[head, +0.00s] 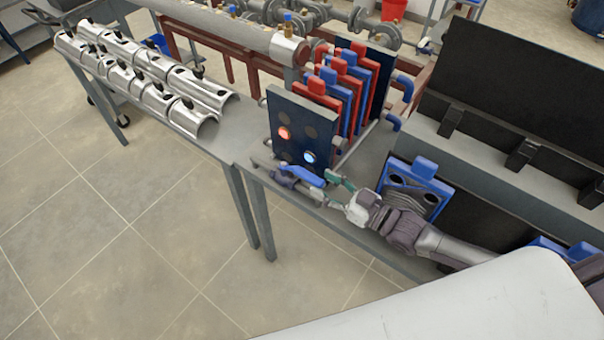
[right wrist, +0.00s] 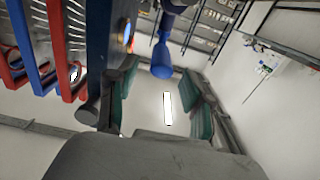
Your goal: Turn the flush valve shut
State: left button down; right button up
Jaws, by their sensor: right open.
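The flush valve's blue lever (head: 306,177) sits on a grey pipe (head: 264,164) low in front of the plate exchanger's dark end plate (head: 290,128). My right gripper (head: 331,190) is open at the right end of the lever, its teal-padded fingers pointing left toward it. In the right wrist view, the blue lever (right wrist: 162,58) hangs down, its wide end near the gap between the open fingertips (right wrist: 158,78). The fingers appear apart from it; contact cannot be told. My left gripper is not in view.
Red and blue plates (head: 345,83) stand behind the end plate. A blue plate with dark holes (head: 414,187) stands right of my right gripper, near my forearm. Silver half-shells (head: 145,82) line the left table. The tiled floor in front is clear.

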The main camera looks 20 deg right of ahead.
aim_at(302, 170)
jog(key=p+x, duration=0.1)
jog(key=x, duration=0.6)
jog(key=shift+w+a, duration=0.1)
grip_shut()
